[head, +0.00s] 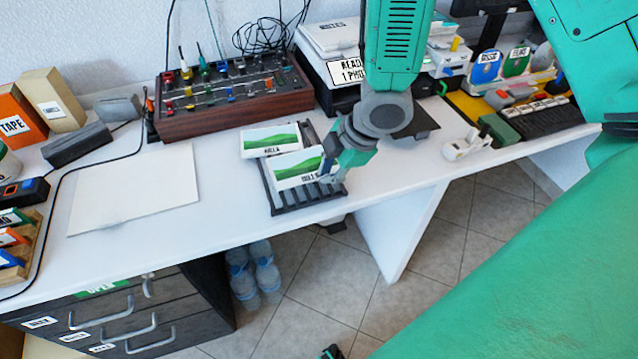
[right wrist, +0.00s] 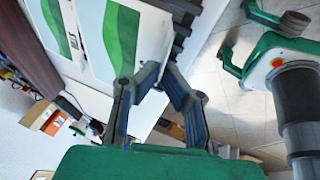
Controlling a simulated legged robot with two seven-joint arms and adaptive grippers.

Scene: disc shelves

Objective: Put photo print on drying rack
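The dark slatted drying rack (head: 310,201) lies near the table's front edge. One white photo print with a green hill picture (head: 270,136) rests on its back left part. A second similar print (head: 298,174) lies over the front part, slightly turned, and also shows in the right wrist view (right wrist: 124,40). My right gripper (head: 328,166) is at this second print's right edge. In the right wrist view its fingers (right wrist: 162,75) converge on that edge, so it looks shut on the print.
A white board (head: 135,188) lies flat on the table at left. A wooden panel with knobs (head: 230,95) and a printer-like device (head: 338,72) stand behind the rack. Drawers (head: 120,315) are below. The table right of the rack has some free room.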

